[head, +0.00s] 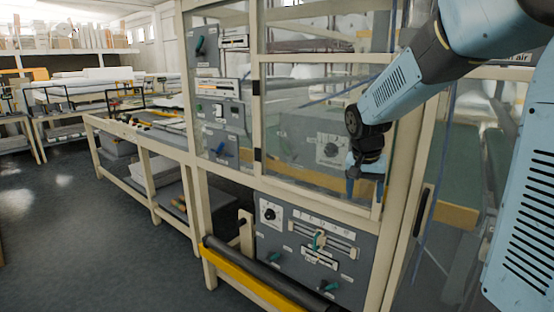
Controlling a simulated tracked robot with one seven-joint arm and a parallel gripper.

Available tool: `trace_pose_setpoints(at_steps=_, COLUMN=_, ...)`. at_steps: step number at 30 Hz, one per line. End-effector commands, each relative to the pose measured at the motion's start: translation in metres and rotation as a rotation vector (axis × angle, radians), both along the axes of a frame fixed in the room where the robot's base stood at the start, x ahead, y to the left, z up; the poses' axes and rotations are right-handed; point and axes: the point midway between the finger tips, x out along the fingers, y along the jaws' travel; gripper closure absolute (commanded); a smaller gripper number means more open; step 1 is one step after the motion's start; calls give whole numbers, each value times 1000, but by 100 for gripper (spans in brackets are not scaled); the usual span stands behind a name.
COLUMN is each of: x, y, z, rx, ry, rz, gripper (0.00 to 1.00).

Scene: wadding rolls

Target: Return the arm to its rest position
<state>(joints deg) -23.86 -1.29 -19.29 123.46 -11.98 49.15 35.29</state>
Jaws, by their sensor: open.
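My arm reaches in from the upper right of the head view, with its blue and black links angled down to the left. My gripper (364,188) hangs at its end, pointing down, with its jaws open and nothing seen between them. It is in front of the framed clear panel of the machine (299,155), above the lower grey control panel (305,250). I cannot tell how close the fingers are to the frame.
The lower panel carries a dial (270,213), sliders and green handles. A yellow bar (255,287) and a dark roller (262,268) run along the machine's front. A workbench (138,133) with bins below stands to the left. The grey floor (90,230) at left is clear.

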Motion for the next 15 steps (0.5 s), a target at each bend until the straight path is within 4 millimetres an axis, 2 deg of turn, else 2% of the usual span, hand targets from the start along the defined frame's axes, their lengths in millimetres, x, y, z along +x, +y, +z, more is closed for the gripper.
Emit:
trace_pose_setpoints(at_steps=6, x=-49, y=-9, z=32, rx=57, ry=-52, rz=83, gripper=32)
trace_pose_setpoints(at_steps=15, x=-117, y=-13, z=63, rx=84, ry=-137, rz=208, gripper=32)
